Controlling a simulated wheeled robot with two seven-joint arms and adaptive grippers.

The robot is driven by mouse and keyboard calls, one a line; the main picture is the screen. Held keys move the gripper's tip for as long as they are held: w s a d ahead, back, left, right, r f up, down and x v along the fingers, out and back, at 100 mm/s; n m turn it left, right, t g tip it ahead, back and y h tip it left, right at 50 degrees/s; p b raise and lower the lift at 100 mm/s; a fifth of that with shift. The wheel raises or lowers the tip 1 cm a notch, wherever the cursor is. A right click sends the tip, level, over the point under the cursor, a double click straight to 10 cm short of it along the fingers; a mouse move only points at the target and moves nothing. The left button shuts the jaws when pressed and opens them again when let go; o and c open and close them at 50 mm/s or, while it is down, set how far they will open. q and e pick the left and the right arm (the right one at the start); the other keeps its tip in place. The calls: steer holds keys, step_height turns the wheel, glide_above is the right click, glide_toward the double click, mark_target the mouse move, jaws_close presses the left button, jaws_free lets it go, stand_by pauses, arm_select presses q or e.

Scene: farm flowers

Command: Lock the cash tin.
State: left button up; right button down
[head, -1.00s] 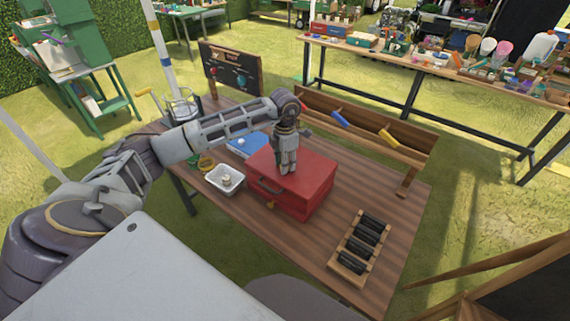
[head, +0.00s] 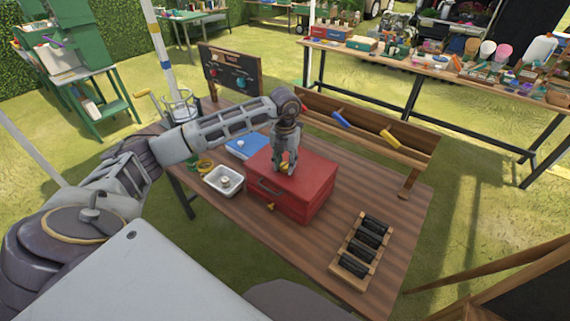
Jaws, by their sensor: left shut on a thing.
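The red cash tin (head: 310,187) stands on the wooden table with its lid down and a dark handle on its front. A small brass-yellow piece (head: 271,207) shows low on the tin's front; I cannot tell if it is a lock or a key. My left gripper (head: 285,168) points down over the tin's lid. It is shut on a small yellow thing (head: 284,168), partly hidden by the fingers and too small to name. I cannot tell whether that thing touches the lid. My right gripper is out of view.
A white tray (head: 213,188) and a blue case (head: 241,150) are left of the tin. A wooden rack of dark rolls (head: 372,232) lies to its right. The table's front is clear.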

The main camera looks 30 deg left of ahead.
mark_target(285, 165)
arm_select(q)
steer(key=shift+n, duration=0.6)
steer(key=shift+r, duration=0.1)
steer(key=o, duration=1.1)
steer(key=shift+c, duration=0.2)
step_height(285, 165, up, 12)
stand_by(0.7)
